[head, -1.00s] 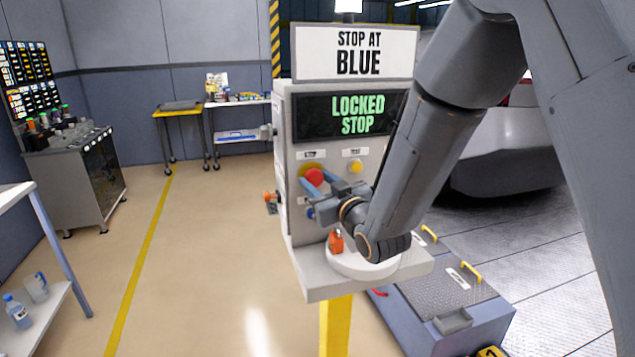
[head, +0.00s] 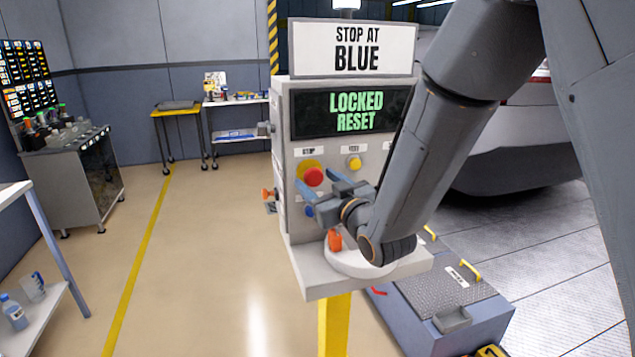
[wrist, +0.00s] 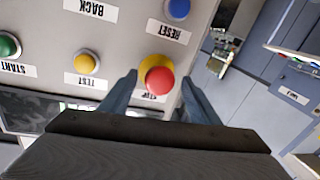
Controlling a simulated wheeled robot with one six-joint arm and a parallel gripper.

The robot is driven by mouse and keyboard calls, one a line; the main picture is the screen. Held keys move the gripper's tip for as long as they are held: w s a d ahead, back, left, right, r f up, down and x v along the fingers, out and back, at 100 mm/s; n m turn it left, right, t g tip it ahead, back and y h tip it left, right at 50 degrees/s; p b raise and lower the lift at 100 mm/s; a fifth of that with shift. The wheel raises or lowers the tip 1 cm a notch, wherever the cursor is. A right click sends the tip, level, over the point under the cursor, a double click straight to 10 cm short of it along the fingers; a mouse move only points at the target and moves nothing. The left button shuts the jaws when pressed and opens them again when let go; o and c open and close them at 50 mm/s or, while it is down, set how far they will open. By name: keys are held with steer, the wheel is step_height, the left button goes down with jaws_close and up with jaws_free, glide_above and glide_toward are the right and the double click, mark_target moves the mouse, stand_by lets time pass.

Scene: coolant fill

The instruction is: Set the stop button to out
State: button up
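The stop button (head: 313,176) is a red mushroom cap on a yellow collar, on the front of the grey console (head: 284,130). In the wrist view the red cap (wrist: 159,82) stands out from its yellow collar. My gripper (head: 322,186) is just in front of and slightly below the button in the head view. Its two blue-grey fingers are spread, one on each side of the cap in the wrist view, with gaps visible. The gripper is open and holds nothing. The console display (head: 355,112) reads "LOCKED RESET".
A yellow test button (head: 354,163) and a blue reset button (wrist: 177,9) sit near the stop button. The wrist view also shows a green start button (wrist: 8,46). An orange object (head: 335,240) stands on the console's shelf (head: 318,288). Open floor lies to the left.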

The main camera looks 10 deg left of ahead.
steer(key=b+v, duration=0.2)
steer(key=v, duration=0.6)
stand_by(0.4)
steer(key=d+f+m+g+h, duration=0.2)
steer(key=d+f+h, duration=0.3)
steer(key=d, duration=0.4)
steer(key=d+f+m+g+h, duration=0.2)
steer(key=d+f+m+h, duration=0.15)
steer(key=d+f, duration=0.45)
steer(key=s+d+f+m+g+h, duration=0.3)
steer(key=s+d+g, duration=0.5)
steer(key=s+d, duration=0.6)
steer(key=s+f+m, duration=0.1)
steer(key=s, duration=0.2)
steer(key=shift+s+d+g, duration=0.2)
steer(key=shift+s+g, duration=0.1)
steer(key=shift+s, duration=0.05)
